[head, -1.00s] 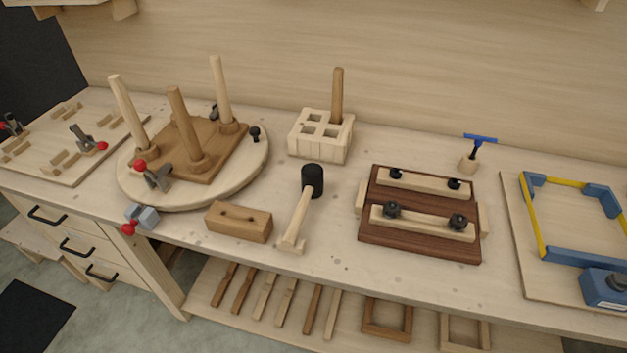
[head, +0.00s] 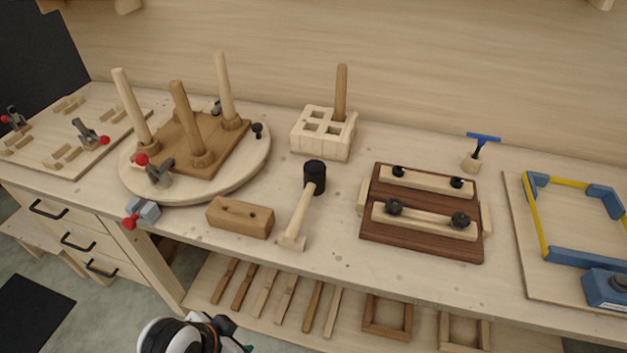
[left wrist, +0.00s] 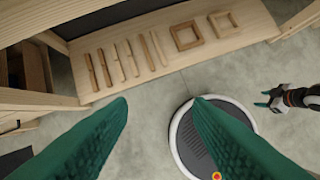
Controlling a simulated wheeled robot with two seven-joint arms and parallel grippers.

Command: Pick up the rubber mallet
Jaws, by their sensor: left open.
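The rubber mallet (head: 303,208) lies on the workbench in the head view, its black head toward the back and its pale wooden handle toward the front edge. My left gripper (head: 240,346) shows partly at the bottom of the head view, in front of the bench and well short of the mallet. In the left wrist view its two green fingers (left wrist: 160,105) are wide apart with nothing between them. The mallet is not in that view. My right gripper (left wrist: 266,99) appears small at the right of the left wrist view; its jaw state is unclear.
A wooden block (head: 240,219) lies left of the mallet, near a round board (head: 250,165) with upright legs. A dark clamping jig (head: 420,240) lies to its right and a slotted holder (head: 322,150) behind. The lower shelf (left wrist: 95,45) holds several wooden strips and frames.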

